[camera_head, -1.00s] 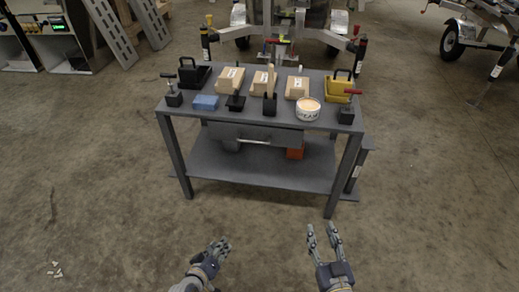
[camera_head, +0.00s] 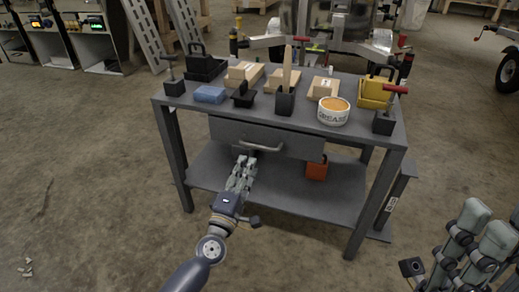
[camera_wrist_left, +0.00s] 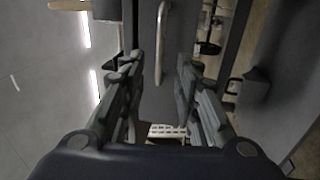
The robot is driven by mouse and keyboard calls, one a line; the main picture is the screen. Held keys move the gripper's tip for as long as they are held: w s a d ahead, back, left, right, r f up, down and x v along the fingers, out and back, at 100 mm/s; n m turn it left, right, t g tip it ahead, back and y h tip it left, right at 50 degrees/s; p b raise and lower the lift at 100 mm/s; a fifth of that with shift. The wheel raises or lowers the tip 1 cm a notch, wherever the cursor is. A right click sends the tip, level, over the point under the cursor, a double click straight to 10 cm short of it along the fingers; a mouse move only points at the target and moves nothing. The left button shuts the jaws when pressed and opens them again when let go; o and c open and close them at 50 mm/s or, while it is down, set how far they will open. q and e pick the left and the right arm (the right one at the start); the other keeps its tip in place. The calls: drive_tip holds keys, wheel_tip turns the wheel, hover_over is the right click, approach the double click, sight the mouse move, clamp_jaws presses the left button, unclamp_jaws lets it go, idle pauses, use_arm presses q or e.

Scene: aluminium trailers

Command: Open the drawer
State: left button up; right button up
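The grey drawer (camera_head: 300,142) sits under the top of the dark grey workbench and looks closed. Its light metal bar handle (camera_head: 262,147) is on the front. My left gripper (camera_head: 244,166) is just in front of and below the handle, apart from it. In the left wrist view the gripper (camera_wrist_left: 158,90) is open and empty, with the handle (camera_wrist_left: 161,42) showing upright between and beyond the fingers. My right gripper (camera_head: 482,232) is at the lower right, away from the bench; its fingers look spread, and nothing shows in it.
On the bench top (camera_head: 215,112) stand several cardboard boxes, a blue block (camera_head: 209,94), a grease tub (camera_head: 333,110), a yellow caddy (camera_head: 375,92) and clamps. An orange box (camera_head: 316,169) is on the lower shelf (camera_head: 277,186).

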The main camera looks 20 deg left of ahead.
sight(257, 146)
use_arm(q)
drive_tip(key=w, duration=0.3)
drive_tip(key=w+r, duration=0.1)
drive_tip(key=w, duration=0.5)
drive_tip(key=shift+w+d+r+b, duration=0.1)
drive_tip(key=shift+d+r+b, duration=0.1)
drive_tip(key=shift+r+b, duration=0.2)
clamp_jaws()
